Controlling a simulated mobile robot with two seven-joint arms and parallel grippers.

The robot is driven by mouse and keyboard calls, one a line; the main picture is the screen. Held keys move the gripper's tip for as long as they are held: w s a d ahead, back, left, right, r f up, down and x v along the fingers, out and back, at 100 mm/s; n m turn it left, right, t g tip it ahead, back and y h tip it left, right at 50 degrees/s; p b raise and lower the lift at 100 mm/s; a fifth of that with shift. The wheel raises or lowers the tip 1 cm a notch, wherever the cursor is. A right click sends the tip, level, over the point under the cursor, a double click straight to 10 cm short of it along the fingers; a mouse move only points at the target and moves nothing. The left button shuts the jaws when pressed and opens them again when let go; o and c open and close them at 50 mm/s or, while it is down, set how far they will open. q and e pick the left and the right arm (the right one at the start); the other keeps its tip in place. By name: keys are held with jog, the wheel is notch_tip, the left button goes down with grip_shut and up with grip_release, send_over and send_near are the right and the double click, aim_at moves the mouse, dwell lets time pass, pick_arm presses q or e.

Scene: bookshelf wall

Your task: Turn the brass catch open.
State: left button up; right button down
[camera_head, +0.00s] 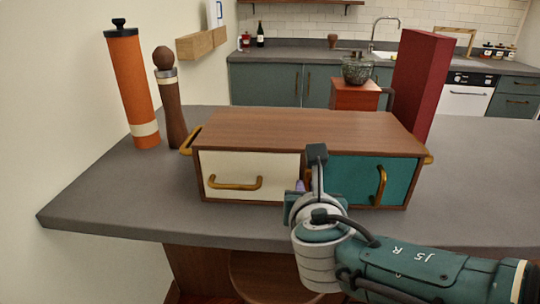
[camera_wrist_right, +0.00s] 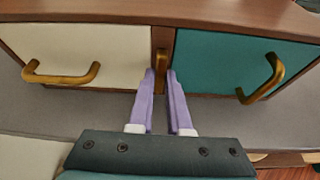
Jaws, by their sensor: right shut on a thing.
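A wooden cabinet (camera_head: 300,128) stands on the grey counter, with a cream door on the left (camera_head: 250,170) and a teal door on the right (camera_head: 352,172). The brass catch (camera_wrist_right: 161,60) is on the wooden post between the doors and looks upright. My right gripper (camera_wrist_right: 161,80) has its lavender fingers shut on the catch, one on each side. In the head view my right gripper (camera_head: 303,186) is in front of the post and hides the catch. Both doors look closed. My left gripper is not in view.
Brass handles sit on the cream door (camera_head: 235,184) and the teal door (camera_head: 380,187). An orange cylinder (camera_head: 132,85) and a wooden mill (camera_head: 169,105) stand left of the cabinet. A red box (camera_head: 420,80) and a small box with a glass bowl (camera_head: 357,70) stand behind.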

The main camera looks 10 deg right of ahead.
dwell(0.4)
jog(key=c, duration=0.9)
grip_release()
jog(key=shift+o, duration=0.2)
jog(key=shift+s+a+r+p, duration=0.1)
jog(key=shift+s+r+p, duration=0.2)
jog(key=shift+p, duration=0.15)
jog(key=p+v, duration=0.5)
jog(key=v, duration=0.4)
